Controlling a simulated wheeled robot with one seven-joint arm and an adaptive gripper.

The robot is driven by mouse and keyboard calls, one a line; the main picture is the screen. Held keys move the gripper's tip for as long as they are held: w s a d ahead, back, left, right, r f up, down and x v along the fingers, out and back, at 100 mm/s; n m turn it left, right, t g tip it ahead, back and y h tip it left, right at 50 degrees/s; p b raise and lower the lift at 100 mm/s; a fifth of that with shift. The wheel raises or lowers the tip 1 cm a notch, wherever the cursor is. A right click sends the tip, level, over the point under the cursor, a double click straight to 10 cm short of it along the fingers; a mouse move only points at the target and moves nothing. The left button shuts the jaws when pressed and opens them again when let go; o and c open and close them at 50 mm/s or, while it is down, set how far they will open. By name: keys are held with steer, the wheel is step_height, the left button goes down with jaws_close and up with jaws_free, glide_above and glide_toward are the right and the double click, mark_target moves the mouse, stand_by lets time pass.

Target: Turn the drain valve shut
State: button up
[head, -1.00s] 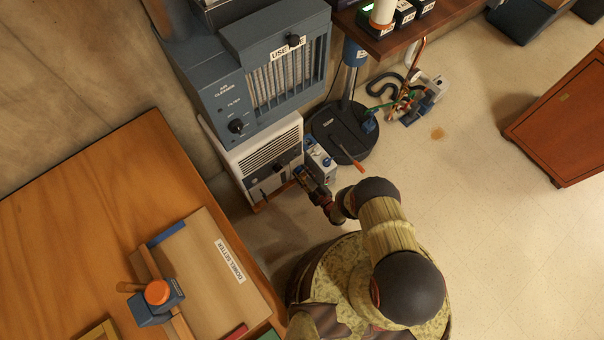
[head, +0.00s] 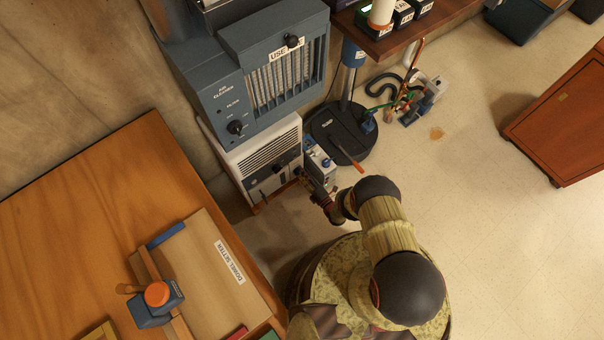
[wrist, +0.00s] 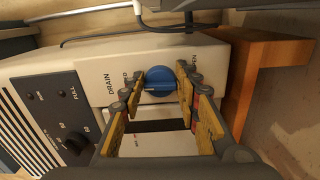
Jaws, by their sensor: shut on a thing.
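The drain valve is a round blue knob (wrist: 160,88) on the pale end panel of a white dehumidifier-like unit (head: 262,150). The panel (wrist: 100,90) reads DRAIN, with partly covered labels, one ending in "ED" at left and "PEN" at right. My gripper (wrist: 163,78) is shut on the knob, one yellow-padded finger on each side. A ridge on the knob runs roughly across the wrist picture; which label it points to I cannot tell. In the head view my gripper (head: 306,179) is at the unit's lower front corner, and the knob is hidden there.
A blue-grey air cleaner (head: 265,70) stands above the unit. A small white box with a blue cap (head: 320,162) and a round black sump lid (head: 342,135) are close to my gripper. A wooden bench (head: 95,205) is at left.

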steer(key=shift+s+n, duration=0.1)
steer(key=shift+n, duration=0.3)
steer(key=shift+f, duration=0.1)
steer(key=o, duration=1)
steer(key=shift+o, duration=0.6)
